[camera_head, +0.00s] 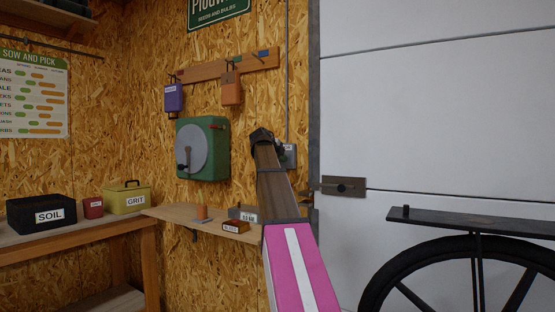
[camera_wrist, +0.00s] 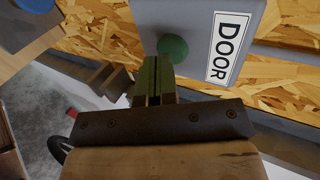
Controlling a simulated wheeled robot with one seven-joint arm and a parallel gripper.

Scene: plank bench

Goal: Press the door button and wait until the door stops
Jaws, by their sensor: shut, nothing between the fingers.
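The door button (camera_wrist: 173,47) is a green dome on a grey box (camera_wrist: 205,20) with a white "DOOR" label (camera_wrist: 228,47). In the head view the box (camera_head: 291,155) shows on the wall beside the door frame, partly hidden by my arm. My gripper (camera_wrist: 153,75) is shut and empty, its tips at the lower edge of the button in the wrist view. I cannot tell whether they touch it. In the head view my gripper (camera_head: 261,137) is in front of the box. The white panelled door (camera_head: 430,110) fills the right side; its lower part is partly covered.
A wooden ledge (camera_head: 170,217) with small boxes lies left of my arm. A green wall reel (camera_head: 215,150) and hanging pouches are further left. The workbench (camera_head: 90,232) is at far left.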

